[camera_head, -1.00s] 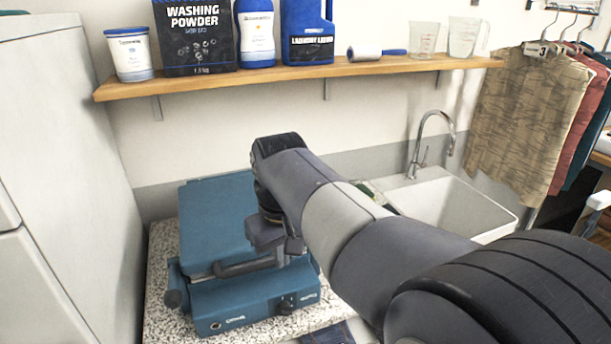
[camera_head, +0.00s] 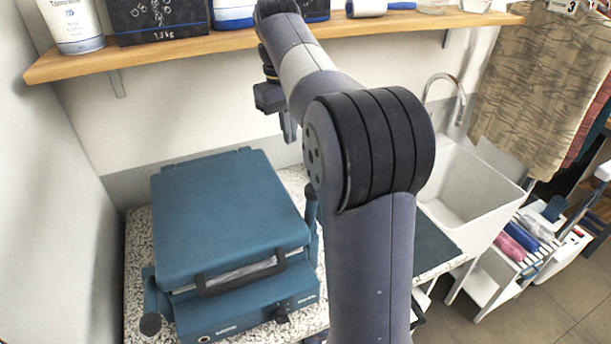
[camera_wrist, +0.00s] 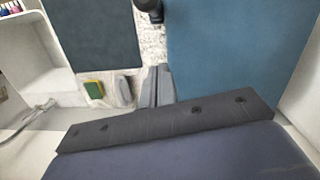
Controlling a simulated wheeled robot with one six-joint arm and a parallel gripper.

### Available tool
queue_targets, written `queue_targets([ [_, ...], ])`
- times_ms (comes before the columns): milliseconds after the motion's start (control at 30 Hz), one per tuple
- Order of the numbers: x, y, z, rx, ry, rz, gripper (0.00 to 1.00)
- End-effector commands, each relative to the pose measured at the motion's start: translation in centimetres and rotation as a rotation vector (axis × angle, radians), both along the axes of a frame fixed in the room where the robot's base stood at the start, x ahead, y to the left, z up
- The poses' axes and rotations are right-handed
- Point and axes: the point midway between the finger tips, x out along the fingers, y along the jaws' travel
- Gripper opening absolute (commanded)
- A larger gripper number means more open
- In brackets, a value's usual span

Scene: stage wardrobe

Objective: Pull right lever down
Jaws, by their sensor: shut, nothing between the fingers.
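The blue press (camera_head: 225,215) stands on the speckled counter with its lid down and a dark handle at its front. Its right lever (camera_head: 311,205) stands up along the lid's right side, partly behind my arm. The left lever (camera_head: 150,300) has a dark knob at the front left corner. My gripper (camera_head: 288,128) is shut and empty, raised above and behind the press's right rear. In the wrist view, the gripper's fingers (camera_wrist: 158,86) point over the counter beside the blue press (camera_wrist: 240,50). A dark rounded knob (camera_wrist: 150,8) shows at the top edge there.
A wooden shelf (camera_head: 150,58) with washing products runs close behind my raised arm. A white sink (camera_head: 470,185) lies to the right. A dark mat (camera_wrist: 95,35) and a yellow-green sponge (camera_wrist: 93,89) lie beside the press. A white wall or cabinet (camera_head: 60,190) bounds the left.

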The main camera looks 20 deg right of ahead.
Motion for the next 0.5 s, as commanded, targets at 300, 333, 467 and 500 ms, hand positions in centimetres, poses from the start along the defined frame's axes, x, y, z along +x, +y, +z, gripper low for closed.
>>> queue_targets([
  [300, -0.1, 0.0, -0.3, 0.001, 0.001, 0.000, 0.00],
  [333, -0.1, 0.0, -0.5, 0.001, 0.001, -0.001, 0.00],
  [467, -0.2, -0.1, -1.8, 0.001, 0.002, -0.001, 0.00],
  [500, -0.3, -0.1, -2.5, 0.001, 0.002, -0.001, 0.00],
])
